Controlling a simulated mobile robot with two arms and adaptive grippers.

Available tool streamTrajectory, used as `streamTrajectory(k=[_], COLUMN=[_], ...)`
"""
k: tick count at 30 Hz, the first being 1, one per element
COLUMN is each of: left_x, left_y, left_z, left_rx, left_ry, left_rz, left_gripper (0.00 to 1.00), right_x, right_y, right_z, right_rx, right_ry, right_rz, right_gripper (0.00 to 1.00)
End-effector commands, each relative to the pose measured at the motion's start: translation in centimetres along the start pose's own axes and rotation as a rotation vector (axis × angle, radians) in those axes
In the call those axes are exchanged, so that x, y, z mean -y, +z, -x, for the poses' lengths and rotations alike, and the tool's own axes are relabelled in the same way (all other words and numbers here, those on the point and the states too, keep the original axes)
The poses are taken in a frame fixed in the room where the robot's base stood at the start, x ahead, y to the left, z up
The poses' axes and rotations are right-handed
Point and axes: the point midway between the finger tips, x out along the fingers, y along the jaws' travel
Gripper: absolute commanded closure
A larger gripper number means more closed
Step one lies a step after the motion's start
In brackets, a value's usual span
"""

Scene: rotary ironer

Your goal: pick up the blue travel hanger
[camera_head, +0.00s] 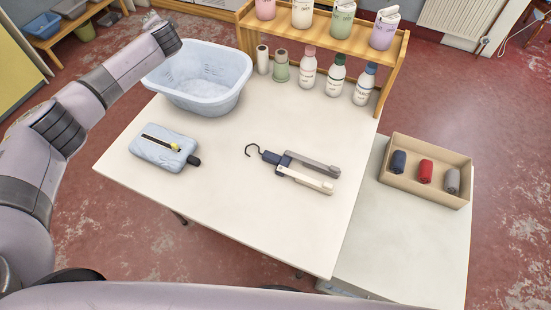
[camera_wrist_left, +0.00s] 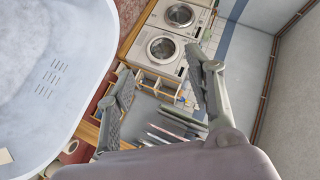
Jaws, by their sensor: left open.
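The travel hanger (camera_head: 272,157) lies flat near the middle of the white table (camera_head: 225,215) in the head view. It has a dark hook on its left, a dark blue hub, and two arms pointing right, one grey and one cream. My left gripper (camera_head: 153,20) is at the upper left, beyond the table's back-left corner and well away from the hanger. In the left wrist view the left gripper (camera_wrist_left: 161,66) has its fingers spread with nothing between them. The hanger is not seen in that view. My right gripper is not in view.
A pale blue basin (camera_head: 200,90) stands at the table's back left. A light blue pouch (camera_head: 160,155) lies left of the hanger. Several bottles (camera_head: 335,78) line the back below a wooden shelf (camera_head: 345,30). A cardboard box (camera_head: 440,193) with three rolls stands right.

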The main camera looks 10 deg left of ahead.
Motion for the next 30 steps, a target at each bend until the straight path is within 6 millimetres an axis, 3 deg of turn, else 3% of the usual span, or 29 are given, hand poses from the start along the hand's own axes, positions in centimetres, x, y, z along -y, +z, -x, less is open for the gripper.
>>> streamTrajectory(k=[1,5,9,15,18,22,27,30], left_x=[-3.0,-10.4,-18.3,-27.4,-30.2,-32.4,-33.8,-34.3], left_y=[-1.4,-3.7,-5.6,-7.0,-6.8,-5.9,-4.9,-4.5], left_z=[1.2,4.7,9.9,18.5,22.2,25.6,27.9,28.3], left_rx=[0.020,0.070,0.076,-0.014,-0.082,-0.165,-0.241,-0.261], left_ry=[0.060,0.245,0.489,0.842,0.987,1.125,1.227,1.252], left_rz=[-0.043,-0.193,-0.376,-0.678,-0.827,-0.985,-1.111,-1.140], left_gripper=[0.52,0.52,0.52,0.52,0.52,0.52,0.52,0.52], right_x=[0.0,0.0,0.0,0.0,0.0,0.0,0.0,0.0], right_y=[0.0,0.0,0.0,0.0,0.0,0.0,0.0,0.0], right_z=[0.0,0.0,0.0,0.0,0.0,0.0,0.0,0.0], right_rx=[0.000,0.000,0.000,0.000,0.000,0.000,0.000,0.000], right_ry=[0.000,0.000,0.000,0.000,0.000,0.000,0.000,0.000], right_rz=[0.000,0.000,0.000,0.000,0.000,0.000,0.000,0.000], right_gripper=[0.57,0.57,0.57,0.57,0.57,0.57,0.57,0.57])
